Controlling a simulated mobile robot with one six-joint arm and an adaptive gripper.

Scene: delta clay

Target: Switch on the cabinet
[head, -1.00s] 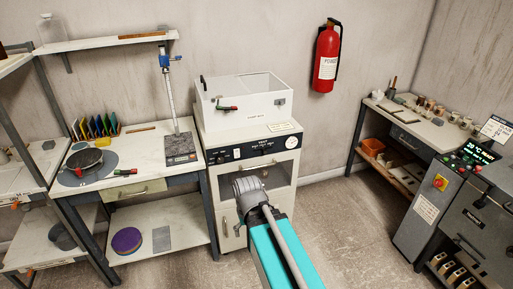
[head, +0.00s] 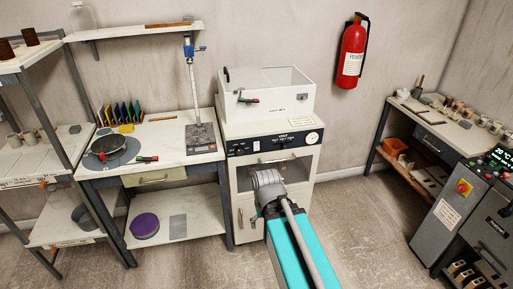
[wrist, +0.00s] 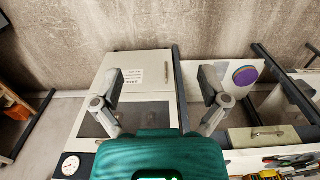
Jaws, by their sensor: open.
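The white cabinet (head: 233,187) stands against the back wall in the middle of the head view. Its black control strip (head: 250,147) carries small switches and knobs, with a round gauge (head: 312,137) at the right end. I cannot read the switch positions. Below is a windowed door, partly hidden by my arm. In the wrist view, my gripper (wrist: 160,78) is open and empty, its two fingers spread in front of the cabinet front (wrist: 150,65). That view appears upside down, with the gauge (wrist: 70,165) at lower left. My arm hides the fingers in the head view.
A clear-topped white box (head: 290,103) sits on the cabinet. A workbench (head: 165,142) with a stand and a pan adjoins on the left. A fire extinguisher (head: 352,55) hangs on the wall. Open floor (head: 365,225) lies right of the cabinet, before a grey machine (head: 438,215).

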